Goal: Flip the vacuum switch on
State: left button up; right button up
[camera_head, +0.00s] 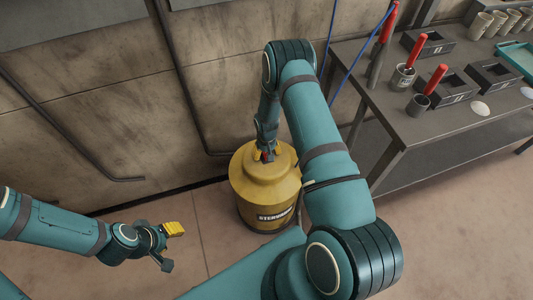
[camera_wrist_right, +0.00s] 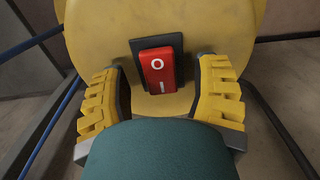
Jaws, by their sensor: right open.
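The vacuum (camera_head: 250,195) is a yellow drum with a dark label, standing on the floor by the wall. Its red rocker switch (camera_wrist_right: 158,70), marked O above and I below, sits in a black plate. I cannot tell which end is pressed in. My right gripper (camera_wrist_right: 160,76) is open, with a yellow padded finger on each side of the switch and nothing held between them. In the head view the right gripper (camera_head: 264,154) is over the vacuum's top. My left gripper (camera_head: 169,246) is open and empty, low at the left, away from the vacuum.
A dark workbench (camera_head: 425,125) stands at the right with black bins (camera_head: 494,73), red-handled tools and metal cups on it. A pipe (camera_head: 185,85) runs down the wall behind the vacuum. Blue cables hang beside the bench. The floor left of the vacuum is clear.

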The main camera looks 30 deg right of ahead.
grip_shut()
dwell(0.3)
jog(key=shift+w+g, duration=0.1)
jog(key=shift+g, duration=0.9)
grip_release()
